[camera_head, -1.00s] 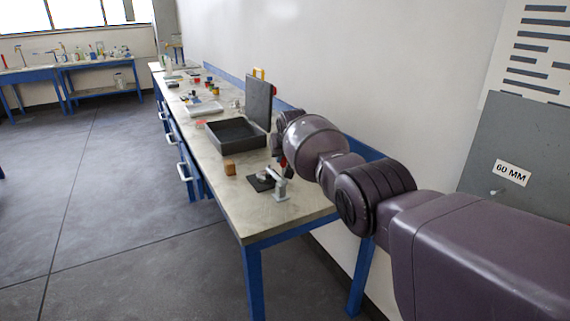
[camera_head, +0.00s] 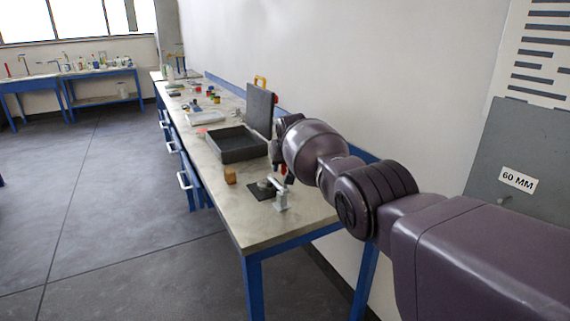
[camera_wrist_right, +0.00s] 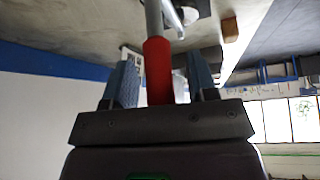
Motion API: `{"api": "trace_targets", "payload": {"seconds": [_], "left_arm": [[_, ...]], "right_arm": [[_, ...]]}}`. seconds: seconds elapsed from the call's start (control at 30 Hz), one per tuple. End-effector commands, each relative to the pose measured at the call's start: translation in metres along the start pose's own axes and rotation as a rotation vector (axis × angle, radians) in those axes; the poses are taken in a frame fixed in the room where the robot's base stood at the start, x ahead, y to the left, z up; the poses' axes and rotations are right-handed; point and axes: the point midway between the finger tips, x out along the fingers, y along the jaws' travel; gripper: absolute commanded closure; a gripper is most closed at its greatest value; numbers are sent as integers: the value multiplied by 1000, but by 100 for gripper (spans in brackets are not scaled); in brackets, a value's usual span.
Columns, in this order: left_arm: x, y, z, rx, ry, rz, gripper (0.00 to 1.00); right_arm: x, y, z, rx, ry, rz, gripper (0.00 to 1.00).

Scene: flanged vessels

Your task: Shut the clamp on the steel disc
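The clamp (camera_head: 281,198), a pale metal piece with a red handle, stands at the front end of the bench, at the edge of a small black plate (camera_head: 256,194). The steel disc (camera_head: 265,184) looks like a small grey round piece on that plate, beside the clamp. My right gripper (camera_head: 279,167) is above the clamp, partly hidden by my own arm. In the right wrist view the red handle (camera_wrist_right: 158,70) stands between the two spread fingers of my right gripper (camera_wrist_right: 160,78), with gaps showing on both sides. My left gripper is out of view.
A wooden block (camera_head: 230,175) stands left of the plate. Behind it is a dark open case (camera_head: 236,156) with its lid (camera_head: 260,108) upright. A white tray (camera_head: 205,118) and small coloured items lie farther along the bench (camera_head: 285,228). A wall runs along the right.

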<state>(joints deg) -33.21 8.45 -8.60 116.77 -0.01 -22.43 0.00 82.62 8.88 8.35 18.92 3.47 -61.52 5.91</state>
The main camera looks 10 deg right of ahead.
Motion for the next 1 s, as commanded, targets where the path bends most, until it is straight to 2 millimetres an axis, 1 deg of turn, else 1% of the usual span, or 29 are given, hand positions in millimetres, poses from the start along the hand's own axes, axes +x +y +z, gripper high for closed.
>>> {"api": "trace_targets", "payload": {"seconds": [0.27,0.37,0.5,0.77,1.0], "left_arm": [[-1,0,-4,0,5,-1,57],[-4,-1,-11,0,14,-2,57],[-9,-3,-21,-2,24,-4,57],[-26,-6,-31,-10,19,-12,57],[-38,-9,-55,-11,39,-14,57]], "right_arm": [[-5,0,-2,2,4,-1,48],[-13,0,-4,2,7,-1,48],[-29,0,-6,1,11,-1,48],[-55,0,-5,1,9,-1,48],[-80,0,-4,1,7,-2,48]]}}
